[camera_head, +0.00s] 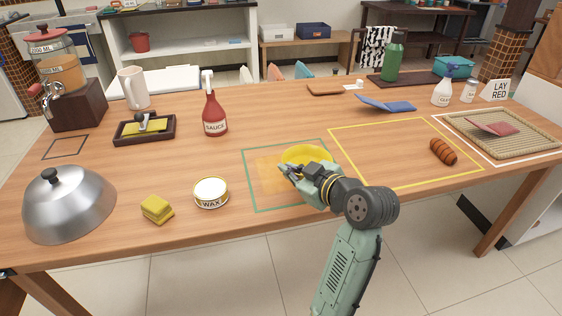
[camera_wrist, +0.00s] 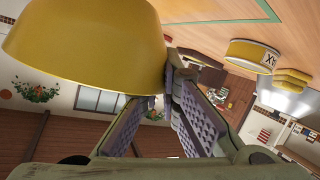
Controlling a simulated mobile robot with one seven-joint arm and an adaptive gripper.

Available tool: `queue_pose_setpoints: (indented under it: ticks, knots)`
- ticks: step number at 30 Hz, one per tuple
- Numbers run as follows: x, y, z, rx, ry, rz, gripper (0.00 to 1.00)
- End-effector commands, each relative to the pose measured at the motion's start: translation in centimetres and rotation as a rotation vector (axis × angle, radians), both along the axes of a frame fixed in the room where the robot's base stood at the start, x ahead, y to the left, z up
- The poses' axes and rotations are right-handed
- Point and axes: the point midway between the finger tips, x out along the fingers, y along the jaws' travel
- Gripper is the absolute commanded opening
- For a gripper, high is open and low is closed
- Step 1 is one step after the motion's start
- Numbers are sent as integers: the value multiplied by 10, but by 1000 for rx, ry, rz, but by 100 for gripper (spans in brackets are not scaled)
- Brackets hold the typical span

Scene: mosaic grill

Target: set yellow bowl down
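The yellow bowl (camera_head: 307,153) is at the green-outlined square (camera_head: 249,193) in the head view, partly hidden behind my gripper (camera_head: 290,172). It looks upright there; I cannot tell whether it touches the table. In the wrist view the yellow bowl (camera_wrist: 85,45) fills the upper left. My gripper (camera_wrist: 166,88) has its purple-padded fingers drawn together at the bowl's rim, and they appear shut on it. The inside of the bowl is mostly hidden.
A wax tin (camera_head: 210,193) and yellow sponges (camera_head: 157,209) lie to the left. A red sauce bottle (camera_head: 214,113) stands behind. A yellow-outlined area (camera_head: 388,187) to the right holds a brown sausage (camera_head: 443,151). The table's front edge is close.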

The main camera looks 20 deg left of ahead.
Motion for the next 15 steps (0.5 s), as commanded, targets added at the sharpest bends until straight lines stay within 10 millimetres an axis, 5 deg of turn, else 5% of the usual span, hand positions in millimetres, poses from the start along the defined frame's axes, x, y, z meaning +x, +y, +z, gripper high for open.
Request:
queue_pose_setpoints:
  ticks: [9,15]
  knots:
    - [55,48,-4,0,-1,2,0]
    - [64,54,-10,0,0,0,0]
